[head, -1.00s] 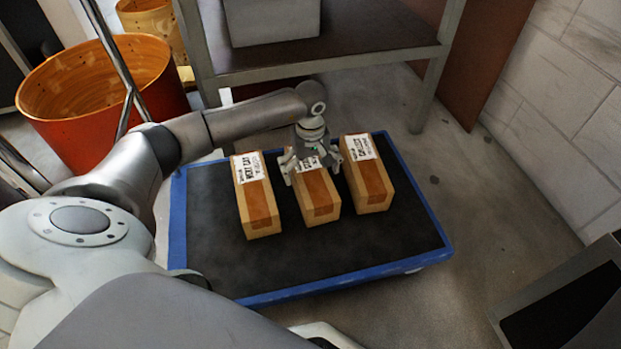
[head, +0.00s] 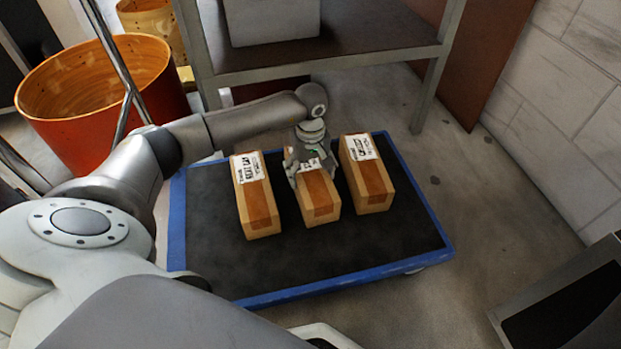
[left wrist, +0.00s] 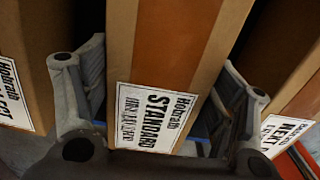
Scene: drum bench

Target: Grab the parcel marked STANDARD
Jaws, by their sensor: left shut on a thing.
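The STANDARD parcel (head: 320,197) is the middle one of three brown boxes on the cart, and its white label reads STANDARD in the left wrist view (left wrist: 158,117). My left gripper (head: 312,168) reaches down over its far end, with one finger on each side of it. In the left wrist view the fingers (left wrist: 160,97) flank the box, and the gripper is shut on it. The parcel still appears to rest on the cart. Part of its label is hidden by the gripper in the head view. My right gripper is not in view.
A parcel labelled NEXT DAY (head: 256,202) stands close on the left, and another labelled parcel (head: 368,180) close on the right. All sit on a black cart with a blue rim (head: 330,286). A metal shelf (head: 330,66) stands behind; an orange drum (head: 100,110) is at left.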

